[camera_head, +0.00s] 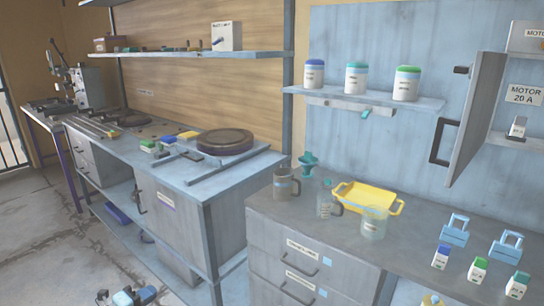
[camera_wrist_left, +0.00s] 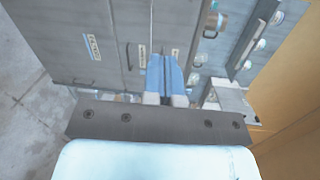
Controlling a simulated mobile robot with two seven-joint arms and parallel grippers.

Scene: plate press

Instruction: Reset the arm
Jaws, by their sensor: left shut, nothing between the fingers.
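My left gripper (camera_head: 124,298) shows at the bottom left edge of the head view, low over the floor in front of the left workbench. In the left wrist view its two blue fingers (camera_wrist_left: 165,76) are pressed together with nothing between them. Cabinet fronts with labels and handles lie beyond the fingers, apart from them. My right gripper does not show in either view.
The left workbench (camera_head: 205,176) carries a round plate (camera_head: 225,141). The grey counter (camera_head: 262,203) holds a yellow tray (camera_head: 366,198), mugs and small bottles. A cabinet door (camera_head: 475,118) stands open at right. Floor (camera_head: 45,230) at left is clear.

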